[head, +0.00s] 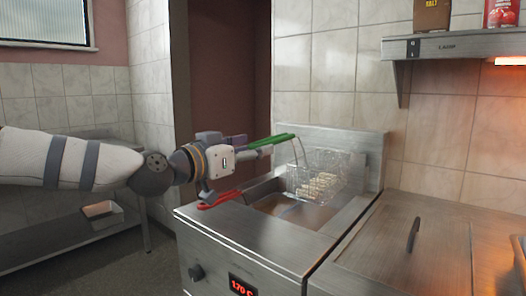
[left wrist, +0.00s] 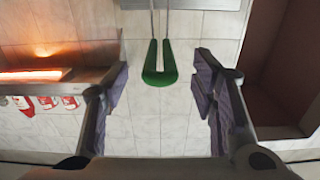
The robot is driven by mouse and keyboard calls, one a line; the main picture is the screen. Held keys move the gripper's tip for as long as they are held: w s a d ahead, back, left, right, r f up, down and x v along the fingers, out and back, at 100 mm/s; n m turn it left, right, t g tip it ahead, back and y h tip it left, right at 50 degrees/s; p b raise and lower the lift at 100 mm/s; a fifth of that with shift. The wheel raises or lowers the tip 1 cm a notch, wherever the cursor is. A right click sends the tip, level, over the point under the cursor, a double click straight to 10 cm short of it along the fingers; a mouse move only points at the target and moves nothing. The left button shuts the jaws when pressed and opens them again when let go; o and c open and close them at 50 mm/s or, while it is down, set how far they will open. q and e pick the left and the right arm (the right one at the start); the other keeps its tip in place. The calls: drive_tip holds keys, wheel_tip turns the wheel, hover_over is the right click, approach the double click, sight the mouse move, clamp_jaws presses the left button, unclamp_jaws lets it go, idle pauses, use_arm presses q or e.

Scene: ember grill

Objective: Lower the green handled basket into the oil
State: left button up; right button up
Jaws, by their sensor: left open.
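The green-handled wire basket (head: 316,181) holds pale yellow food pieces and sits raised at the back of the fryer, over the oil vat (head: 296,212). Its green handle (head: 270,141) sticks out to the left, towards my left gripper (head: 228,153). In the left wrist view, the rounded end of the green handle (left wrist: 160,80) shows between the two spread fingers, with a gap on each side. The left gripper is open and holds nothing. A red handle (head: 219,200) lies low at the fryer's left edge, below my left gripper; its basket is mostly hidden. My right gripper is out of view.
The steel fryer (head: 250,237) has a knob and a red lit display in front. A flat steel lid with a dark handle (head: 413,235) lies to its right. A wall shelf (head: 460,44) with containers hangs above right. A steel table (head: 55,238) stands at left.

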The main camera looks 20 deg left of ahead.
use_arm(q)
drive_tip(key=x, duration=0.6)
drive_tip(key=shift+w+b, duration=0.25)
drive_tip(key=shift+b, duration=0.2)
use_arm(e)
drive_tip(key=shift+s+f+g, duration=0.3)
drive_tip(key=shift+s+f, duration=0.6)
use_arm(q)
drive_tip(key=shift+c, duration=0.2)
